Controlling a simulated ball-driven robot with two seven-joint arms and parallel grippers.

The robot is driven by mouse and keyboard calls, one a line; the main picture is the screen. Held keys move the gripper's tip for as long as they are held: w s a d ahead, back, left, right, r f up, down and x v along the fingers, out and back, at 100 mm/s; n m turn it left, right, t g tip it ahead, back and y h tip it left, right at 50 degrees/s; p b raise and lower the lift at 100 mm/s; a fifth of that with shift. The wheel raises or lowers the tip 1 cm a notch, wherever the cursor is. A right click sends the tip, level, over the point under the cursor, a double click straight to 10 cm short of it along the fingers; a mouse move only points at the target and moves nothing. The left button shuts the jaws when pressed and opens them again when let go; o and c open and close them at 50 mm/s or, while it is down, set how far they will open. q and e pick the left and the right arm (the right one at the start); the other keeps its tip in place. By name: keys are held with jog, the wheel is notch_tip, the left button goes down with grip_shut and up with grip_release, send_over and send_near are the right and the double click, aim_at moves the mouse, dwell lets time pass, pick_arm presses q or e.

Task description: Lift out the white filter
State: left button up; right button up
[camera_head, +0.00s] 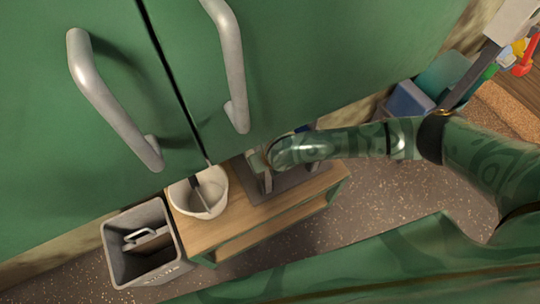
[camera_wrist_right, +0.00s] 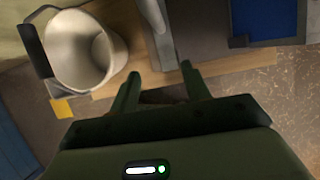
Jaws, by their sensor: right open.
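I cannot clearly make out a separate white filter in either view. A white round bucket (camera_head: 211,207) stands on a wooden bench, with a dark strip at its opening. It also shows in the right wrist view (camera_wrist_right: 72,45), at the upper left, and looks hollow. My right gripper (camera_head: 266,172) reaches over the bench from the right, beside the bucket and above a grey base plate (camera_head: 292,190). Its two fingers are apart with nothing visible between them in the wrist view (camera_wrist_right: 161,87). The hand hides part of the plate. My left gripper is out of view.
The bench (camera_head: 205,235) stands below green cabinet doors (camera_head: 330,45) with grey handles. A grey bin (camera_head: 117,250) stands left of it. A blue box (camera_head: 408,101) is at the right. A blue panel (camera_wrist_right: 265,18) shows in the wrist view. Speckled floor (camera_head: 385,200) is open in front.

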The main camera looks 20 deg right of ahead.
aim_at(254, 150)
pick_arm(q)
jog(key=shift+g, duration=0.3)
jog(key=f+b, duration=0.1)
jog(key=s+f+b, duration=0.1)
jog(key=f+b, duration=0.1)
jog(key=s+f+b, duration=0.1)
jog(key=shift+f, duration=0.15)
pick_arm(e)
jog(key=x, duration=0.8)
jog(key=shift+w+d+n, duration=0.25)
jog(key=shift+d+n, duration=0.05)
jog(key=shift+d, duration=0.3)
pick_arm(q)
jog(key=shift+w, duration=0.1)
pick_arm(e)
jog(key=shift+r, duration=0.15)
